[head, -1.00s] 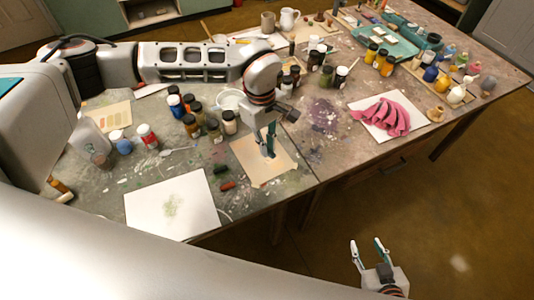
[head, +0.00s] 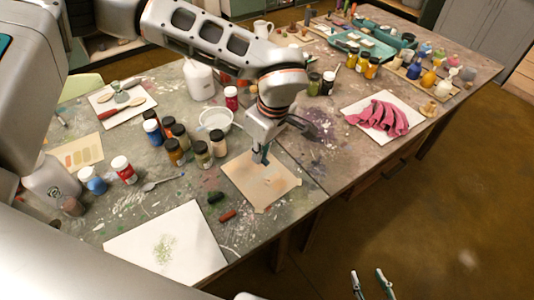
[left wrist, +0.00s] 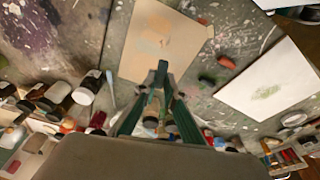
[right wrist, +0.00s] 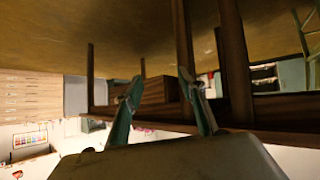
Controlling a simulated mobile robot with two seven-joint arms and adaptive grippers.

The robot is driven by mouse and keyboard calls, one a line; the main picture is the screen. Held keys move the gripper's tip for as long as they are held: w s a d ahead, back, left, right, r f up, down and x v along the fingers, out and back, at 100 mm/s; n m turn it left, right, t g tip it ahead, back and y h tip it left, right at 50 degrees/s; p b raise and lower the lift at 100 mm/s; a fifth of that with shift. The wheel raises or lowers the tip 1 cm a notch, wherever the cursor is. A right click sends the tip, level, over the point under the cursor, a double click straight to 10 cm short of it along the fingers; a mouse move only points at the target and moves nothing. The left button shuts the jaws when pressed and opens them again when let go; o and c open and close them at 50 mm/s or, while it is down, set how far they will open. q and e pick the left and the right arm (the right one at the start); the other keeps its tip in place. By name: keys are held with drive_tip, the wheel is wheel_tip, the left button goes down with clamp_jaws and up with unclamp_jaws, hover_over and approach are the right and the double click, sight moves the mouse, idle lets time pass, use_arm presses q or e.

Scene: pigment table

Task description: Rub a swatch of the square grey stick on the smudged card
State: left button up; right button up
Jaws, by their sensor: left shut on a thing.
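A tan card (head: 245,188) with faint orange smudges lies on the near part of the table; it also shows in the left wrist view (left wrist: 150,55). A white card (head: 130,248) with a green smudge lies to its left, nearer the front edge. My left gripper (head: 262,158) points down over the tan card's back part. In the left wrist view its fingers (left wrist: 160,75) come together on the square grey stick, which is mostly hidden between them. I cannot tell whether the stick touches the card. My right gripper (head: 371,282) is open and empty, off the table's front side.
A dark green stick (head: 215,197) and a red stick (head: 227,215) lie between the cards. Several jars (head: 202,154) and a white bowl (head: 216,118) stand behind and left of the tan card. A pink cloth (head: 380,118) lies at the right.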

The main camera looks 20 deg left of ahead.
use_arm(q)
drive_tip(key=shift+f, duration=0.25)
drive_tip(key=shift+f+b, duration=0.55)
drive_tip(key=shift+f, duration=0.1)
drive_tip(key=x, duration=0.1)
drive_tip(key=b, duration=0.1)
drive_tip(key=x, duration=0.1)
drive_tip(key=shift+s+d+f+b, duration=0.1)
drive_tip(key=shift+d+f+b, duration=0.1)
drive_tip(key=shift+f+b, duration=0.2)
drive_tip(key=shift+b+x, duration=0.35)
drive_tip(key=shift+x, duration=0.45)
drive_tip(key=shift+d+f, duration=0.15)
drive_tip(key=shift+f, duration=0.5)
use_arm(e)
drive_tip(key=f, duration=0.1)
drive_tip(key=w+d+f, duration=0.1)
drive_tip(key=shift+d+f, duration=0.25)
drive_tip(key=shift+f, duration=0.05)
drive_tip(key=shift+s+a, duration=0.1)
